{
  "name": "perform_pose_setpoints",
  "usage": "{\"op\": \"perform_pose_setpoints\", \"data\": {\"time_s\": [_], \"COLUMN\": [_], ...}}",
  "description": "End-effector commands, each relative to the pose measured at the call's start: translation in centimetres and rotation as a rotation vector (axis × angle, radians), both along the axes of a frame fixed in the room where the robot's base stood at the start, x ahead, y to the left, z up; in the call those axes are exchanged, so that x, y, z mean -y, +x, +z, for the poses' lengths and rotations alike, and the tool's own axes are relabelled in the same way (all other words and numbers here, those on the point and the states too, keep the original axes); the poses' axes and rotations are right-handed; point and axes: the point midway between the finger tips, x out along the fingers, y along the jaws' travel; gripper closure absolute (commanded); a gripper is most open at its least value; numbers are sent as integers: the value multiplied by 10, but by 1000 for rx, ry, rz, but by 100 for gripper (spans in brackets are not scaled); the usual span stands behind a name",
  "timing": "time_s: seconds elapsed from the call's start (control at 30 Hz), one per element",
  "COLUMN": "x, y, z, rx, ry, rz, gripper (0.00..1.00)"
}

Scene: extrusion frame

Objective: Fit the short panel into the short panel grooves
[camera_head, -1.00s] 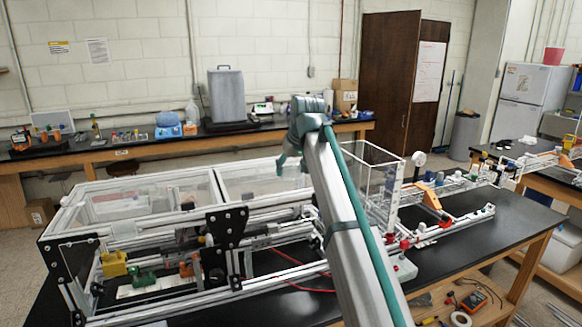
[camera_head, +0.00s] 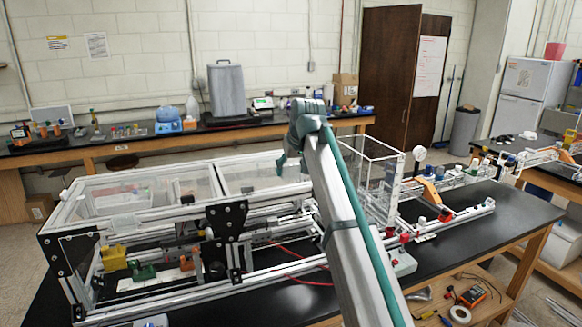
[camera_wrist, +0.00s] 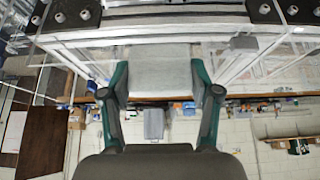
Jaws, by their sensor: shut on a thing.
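My gripper (camera_wrist: 160,80) has green fingers on either side of a pale, see-through panel, which I take to be the short panel (camera_wrist: 160,72). It is shut on this panel. The panel's far edge lies close to the rails of the extrusion frame (camera_wrist: 150,34). I cannot tell whether it is in a groove. In the head view the extrusion frame (camera_head: 130,307) stands on the black bench, and a teal part of my gripper (camera_head: 283,162) hangs over its back rail. My arm hides much of the frame's right end there, and I cannot make out the held panel or the grooves.
Clear panels cover the frame's top. Black plates (camera_head: 226,222) and yellow and green blocks (camera_head: 114,257) are on its near side. A clear box (camera_head: 372,180) and another rail assembly stand to the right. Bare black bench (camera_head: 450,246) lies at the front right.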

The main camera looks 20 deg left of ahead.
Motion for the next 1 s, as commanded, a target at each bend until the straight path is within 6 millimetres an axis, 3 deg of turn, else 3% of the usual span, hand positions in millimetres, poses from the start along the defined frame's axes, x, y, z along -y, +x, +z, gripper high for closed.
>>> {"op": "perform_pose_setpoints", "data": {"time_s": [1.0], "x": [0], "y": [0], "z": [-22], "rx": [1], "ry": [1], "rz": [0], "gripper": [100]}}
